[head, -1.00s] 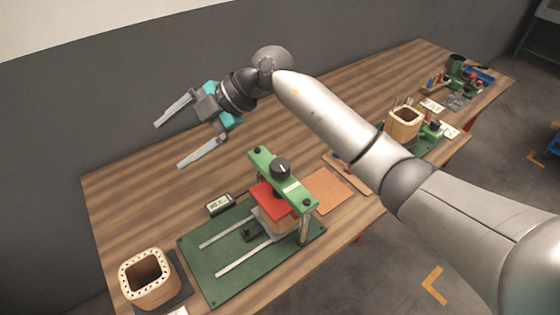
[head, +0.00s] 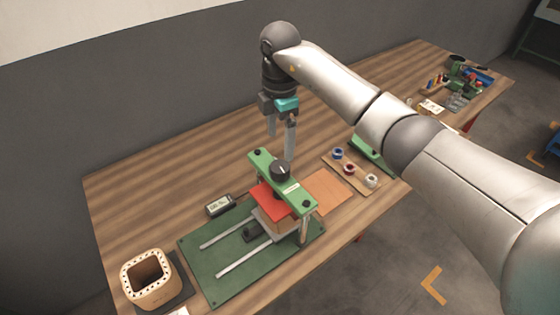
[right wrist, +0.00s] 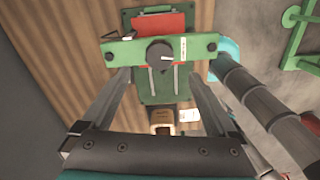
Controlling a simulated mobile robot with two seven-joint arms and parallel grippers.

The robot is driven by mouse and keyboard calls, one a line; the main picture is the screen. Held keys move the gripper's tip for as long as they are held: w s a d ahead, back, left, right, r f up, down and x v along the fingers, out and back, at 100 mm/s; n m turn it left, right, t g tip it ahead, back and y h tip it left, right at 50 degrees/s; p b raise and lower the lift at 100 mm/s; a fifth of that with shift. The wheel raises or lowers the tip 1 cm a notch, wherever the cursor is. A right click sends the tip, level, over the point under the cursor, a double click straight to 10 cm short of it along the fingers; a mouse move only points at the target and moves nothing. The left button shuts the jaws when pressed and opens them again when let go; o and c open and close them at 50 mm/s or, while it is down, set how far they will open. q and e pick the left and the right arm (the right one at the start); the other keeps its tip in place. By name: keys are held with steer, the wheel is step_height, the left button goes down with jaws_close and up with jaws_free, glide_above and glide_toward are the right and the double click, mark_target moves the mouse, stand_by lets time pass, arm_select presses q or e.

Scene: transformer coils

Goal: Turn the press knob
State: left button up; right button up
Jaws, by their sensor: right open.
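The press knob (head: 281,171) is a black round knob with a white mark on top of the green crossbar (head: 265,162) of the press. It also shows in the right wrist view (right wrist: 160,52), with its mark pointing right. My right gripper (head: 281,148) points down above and just behind the knob, open and empty. In the right wrist view its fingers (right wrist: 160,77) stand wide apart on either side of the knob's line, not touching it. A red plate (head: 270,195) lies under the crossbar. My left gripper is not in view.
The press stands on a green base plate (head: 215,278) with two rails. A small display (head: 219,205) lies behind it. A wooden coil frame (head: 147,278) stands at front left. A tray with small spools (head: 349,169) is at right. The table's back left is clear.

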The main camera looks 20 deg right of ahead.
mark_target(280, 166)
step_height(280, 166, down, 9)
steer(key=shift+r, duration=0.1)
stand_by(0.3)
steer(key=c, duration=1.4)
